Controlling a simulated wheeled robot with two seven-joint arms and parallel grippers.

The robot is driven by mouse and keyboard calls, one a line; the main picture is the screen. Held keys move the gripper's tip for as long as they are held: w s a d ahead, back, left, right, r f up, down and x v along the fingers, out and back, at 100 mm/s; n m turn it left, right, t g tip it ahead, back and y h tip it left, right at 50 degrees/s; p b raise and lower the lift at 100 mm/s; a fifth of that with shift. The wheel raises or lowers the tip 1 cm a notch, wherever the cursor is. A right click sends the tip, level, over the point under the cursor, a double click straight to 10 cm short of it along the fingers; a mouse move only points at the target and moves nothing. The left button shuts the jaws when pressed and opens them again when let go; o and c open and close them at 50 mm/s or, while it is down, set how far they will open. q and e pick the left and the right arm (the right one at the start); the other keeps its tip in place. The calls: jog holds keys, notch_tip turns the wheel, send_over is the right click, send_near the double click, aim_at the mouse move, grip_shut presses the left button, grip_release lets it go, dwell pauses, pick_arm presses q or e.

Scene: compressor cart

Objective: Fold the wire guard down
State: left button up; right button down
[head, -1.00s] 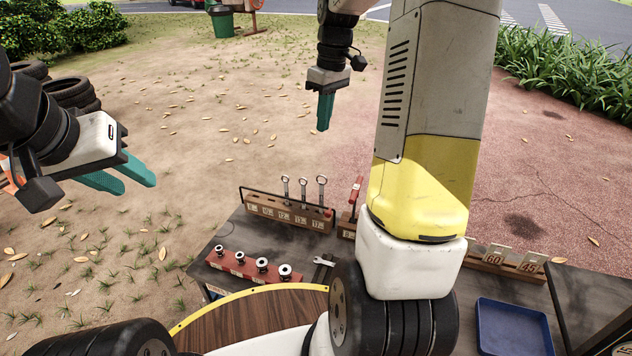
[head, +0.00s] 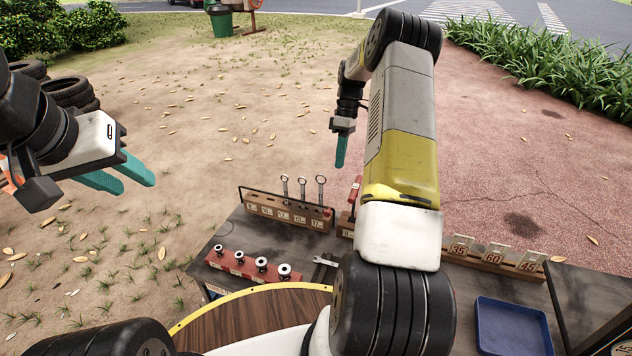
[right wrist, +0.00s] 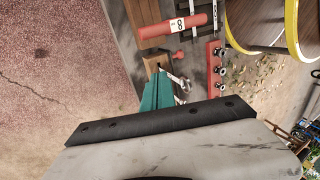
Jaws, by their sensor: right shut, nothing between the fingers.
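The wire guard (head: 284,199) is a thin black wire frame on the wooden rack (head: 290,214) on the dark cart top, in the middle of the head view. It stands raised along the rack, around several upright wrenches (head: 303,186), with a small red knob near its right end. My right gripper (head: 341,152) is shut and empty, pointing down in the air above and to the right of the rack. Its teal fingers (right wrist: 157,92) show together in the right wrist view, where the guard is hard to make out. My left gripper (head: 126,176) is open and empty, far left of the cart.
A red rail with several sockets (head: 254,264) lies in front of the rack, beside a loose wrench (head: 324,262). A red-handled tool (head: 355,190) stands right of the rack. A numbered wooden block (head: 491,259) and a blue tray (head: 514,326) are further right.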

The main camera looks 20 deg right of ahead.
aim_at(330, 208)
jog(key=s+a+f, duration=0.4)
jog(key=s+f, duration=0.2)
jog(key=f, duration=0.3)
jog(key=shift+a, duration=0.35)
jog(key=shift+s+f, duration=0.1)
jog(key=shift+s+a, duration=0.1)
jog(key=shift+s+a+t, duration=0.15)
jog(key=shift+s+t, duration=0.05)
jog(key=shift+t, duration=0.2)
